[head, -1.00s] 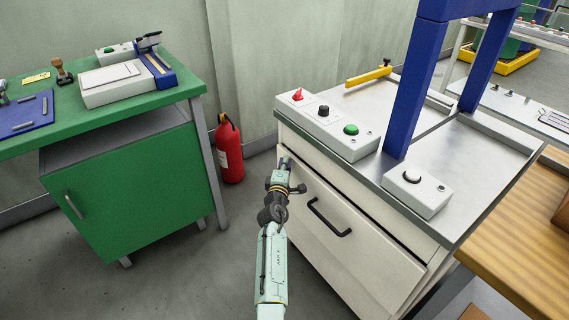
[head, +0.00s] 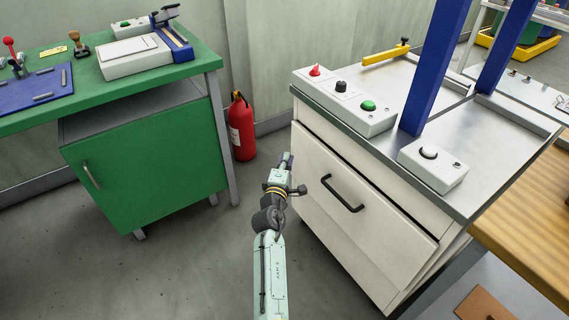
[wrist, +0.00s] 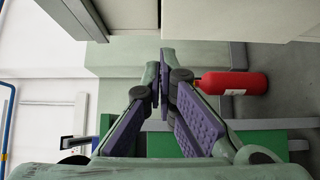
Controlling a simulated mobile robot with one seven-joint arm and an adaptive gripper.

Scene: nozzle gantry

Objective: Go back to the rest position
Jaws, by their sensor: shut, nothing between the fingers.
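My gripper (head: 286,160) is at the end of my pale green arm in the head view, in front of the left edge of the white cabinet (head: 385,262). In the wrist view my gripper (wrist: 162,82) has its purple-padded fingers together at the tips, with nothing between them. The cabinet's drawer (head: 340,218) has a black handle (head: 342,193), to the right of my gripper and clear of it. I cannot tell whether the drawer is fully closed.
A green workbench (head: 150,150) stands to the left. A red fire extinguisher (head: 242,130) stands on the floor by the wall; it also shows in the wrist view (wrist: 235,83). A wooden table (head: 525,235) is at the right. Grey floor (head: 200,270) is free between bench and cabinet.

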